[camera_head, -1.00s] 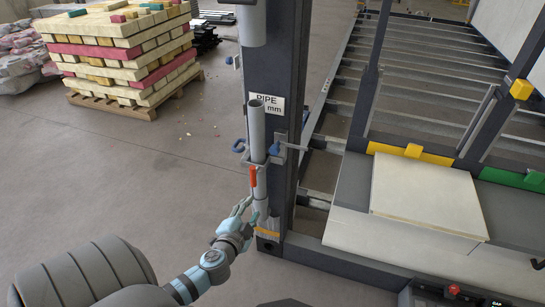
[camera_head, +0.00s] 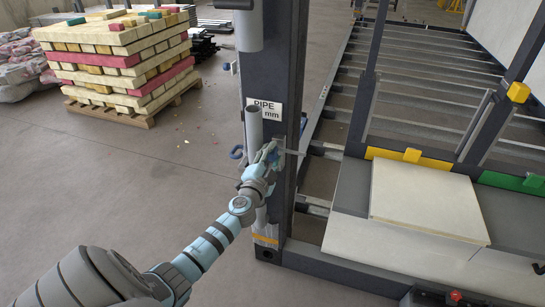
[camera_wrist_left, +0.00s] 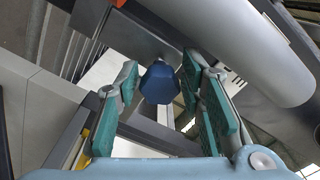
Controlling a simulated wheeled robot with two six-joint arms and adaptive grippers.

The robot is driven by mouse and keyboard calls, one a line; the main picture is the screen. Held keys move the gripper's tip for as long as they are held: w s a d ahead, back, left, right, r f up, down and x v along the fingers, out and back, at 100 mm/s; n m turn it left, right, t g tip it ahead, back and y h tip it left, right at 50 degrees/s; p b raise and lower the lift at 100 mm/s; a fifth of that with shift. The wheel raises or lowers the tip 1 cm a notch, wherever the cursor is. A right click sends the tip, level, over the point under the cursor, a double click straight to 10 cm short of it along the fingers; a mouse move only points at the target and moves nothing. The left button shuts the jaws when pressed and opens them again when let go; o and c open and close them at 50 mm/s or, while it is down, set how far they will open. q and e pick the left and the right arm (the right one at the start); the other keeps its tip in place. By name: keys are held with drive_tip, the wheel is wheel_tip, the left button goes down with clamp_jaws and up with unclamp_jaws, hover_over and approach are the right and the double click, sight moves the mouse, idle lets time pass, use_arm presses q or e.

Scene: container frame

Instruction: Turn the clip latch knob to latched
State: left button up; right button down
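The blue knob (camera_wrist_left: 160,82) shows in the left wrist view, between and a little beyond the two teal finger pads. My left gripper (camera_wrist_left: 165,107) is open around its line, with gaps on both sides of the knob. In the head view my left gripper (camera_head: 267,156) is at the post beside the upright grey pipe (camera_head: 254,125). There the gripper hides the knob and most of the clip. The pipe crosses the upper right of the left wrist view (camera_wrist_left: 245,45). My right gripper is not in view.
The dark post (camera_head: 285,70) with a PIPE label (camera_head: 266,109) stands just behind the gripper. A pale panel (camera_head: 425,205) lies at right. A pallet stack (camera_head: 115,65) stands at the far left, with open floor between.

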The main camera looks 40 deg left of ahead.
use_arm(q)
clamp_jaws()
drive_tip(key=shift+m, duration=0.3)
drive_tip(key=m, duration=0.8)
drive_tip(key=shift+p, duration=0.35)
drive_tip(key=m, duration=0.4)
drive_tip(key=shift+p, duration=0.35)
drive_tip(key=m, duration=0.5)
drive_tip(key=shift+p, duration=0.35)
drive_tip(key=shift+m, duration=0.3)
